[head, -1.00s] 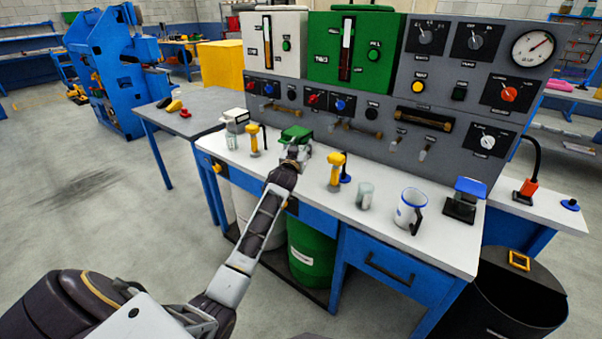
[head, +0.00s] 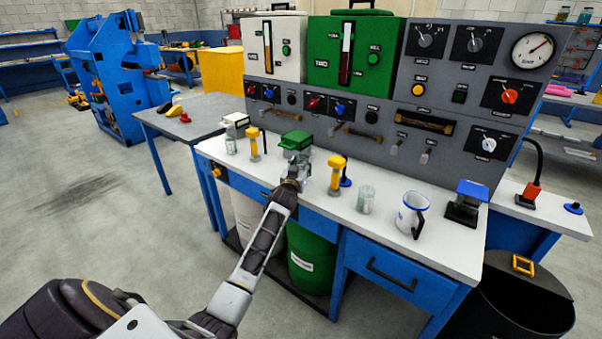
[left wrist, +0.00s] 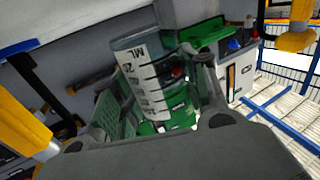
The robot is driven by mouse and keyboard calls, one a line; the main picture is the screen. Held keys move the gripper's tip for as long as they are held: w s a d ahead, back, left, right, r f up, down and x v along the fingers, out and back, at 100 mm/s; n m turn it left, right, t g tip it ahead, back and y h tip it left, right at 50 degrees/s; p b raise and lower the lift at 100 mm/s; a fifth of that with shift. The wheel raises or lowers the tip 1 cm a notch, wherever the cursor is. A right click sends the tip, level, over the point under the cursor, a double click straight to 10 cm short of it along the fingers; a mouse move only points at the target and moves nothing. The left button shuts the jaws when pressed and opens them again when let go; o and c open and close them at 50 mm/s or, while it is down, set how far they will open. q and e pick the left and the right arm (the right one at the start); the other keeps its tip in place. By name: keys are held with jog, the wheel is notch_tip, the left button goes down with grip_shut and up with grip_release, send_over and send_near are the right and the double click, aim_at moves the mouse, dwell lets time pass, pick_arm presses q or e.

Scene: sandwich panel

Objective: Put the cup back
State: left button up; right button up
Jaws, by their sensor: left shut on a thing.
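A clear measuring cup with dark graduation marks (left wrist: 143,78) stands tilted between the fingers of my left gripper (left wrist: 160,100) in the left wrist view. The gripper is shut on it. In the head view, my left gripper (head: 295,172) is at the front of the green-topped dispenser (head: 295,140), low over the white bench. The cup is mostly hidden there by the gripper. The dispenser's green top also shows behind the cup in the left wrist view (left wrist: 205,34). I cannot tell whether the cup touches the dispenser or bench. My right gripper is not in view.
The white bench (head: 440,252) also holds a white-topped dispenser (head: 235,122), yellow-topped posts (head: 337,170), a clear glass (head: 366,200), a white mug with blue rim (head: 409,212) and a blue-topped device (head: 468,200). A grey panel (head: 400,130) stands behind. Bare bench lies between these things.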

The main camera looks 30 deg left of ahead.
pick_arm(q)
jog(key=shift+f+b, duration=0.35)
jog(key=shift+f, duration=1.05)
jog(key=o, duration=0.6)
jog(key=shift+f, duration=0.1)
jog(key=o, duration=0.5)
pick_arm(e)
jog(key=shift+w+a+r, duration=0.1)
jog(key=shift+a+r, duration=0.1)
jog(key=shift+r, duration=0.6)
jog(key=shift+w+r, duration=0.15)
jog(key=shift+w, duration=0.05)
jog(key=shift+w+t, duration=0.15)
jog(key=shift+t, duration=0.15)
